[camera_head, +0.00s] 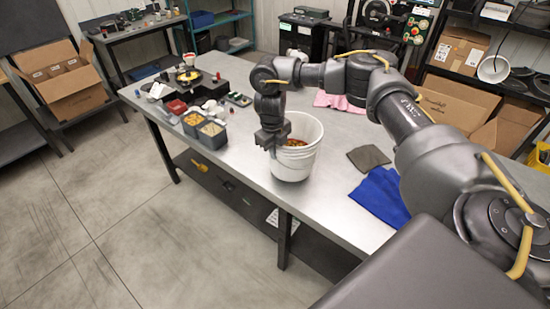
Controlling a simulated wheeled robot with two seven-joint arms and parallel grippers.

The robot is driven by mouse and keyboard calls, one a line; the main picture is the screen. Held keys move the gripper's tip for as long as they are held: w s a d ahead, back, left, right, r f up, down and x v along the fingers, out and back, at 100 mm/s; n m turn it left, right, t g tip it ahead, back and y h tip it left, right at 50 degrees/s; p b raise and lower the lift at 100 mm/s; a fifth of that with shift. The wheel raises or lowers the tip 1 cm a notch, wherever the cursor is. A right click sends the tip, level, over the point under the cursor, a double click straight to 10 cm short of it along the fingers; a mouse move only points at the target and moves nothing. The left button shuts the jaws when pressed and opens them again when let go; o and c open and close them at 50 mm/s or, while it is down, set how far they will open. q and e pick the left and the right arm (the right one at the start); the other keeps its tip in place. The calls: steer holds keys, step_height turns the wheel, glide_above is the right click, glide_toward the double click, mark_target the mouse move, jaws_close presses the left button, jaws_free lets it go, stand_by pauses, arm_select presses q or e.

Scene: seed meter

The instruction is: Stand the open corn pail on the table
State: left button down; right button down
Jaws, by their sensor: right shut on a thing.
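The white corn pail (292,162) is upright on or just at the metal table (236,171), near its front edge. It has no lid, and orange-brown corn (296,142) shows inside. My right gripper (272,146) points down at the pail's left rim and is shut on the pail. Its fingertips are partly hidden, and I cannot tell whether the pail's base touches the table. My left gripper is not in view.
Grey bins (212,136) of seed, a red box (177,107) and a seed meter (190,76) stand at the table's left. A blue cloth (381,196) and a grey cloth (368,158) lie right of the pail. A pink cloth (338,102) lies behind.

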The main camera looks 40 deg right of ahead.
mark_target(275, 163)
steer(key=shift+w+f, duration=0.15)
steer(key=shift+f, duration=0.1)
step_height(275, 163, down, 2)
steer(key=shift+d+f+p, duration=0.1)
steer(key=shift+f+p, duration=0.1)
steer(key=shift+p, duration=0.6)
steer(key=shift+w+f, duration=0.1)
steer(key=shift+f, duration=0.1)
steer(key=shift+f, duration=0.15)
steer(key=c, duration=1.6)
jaws_free()
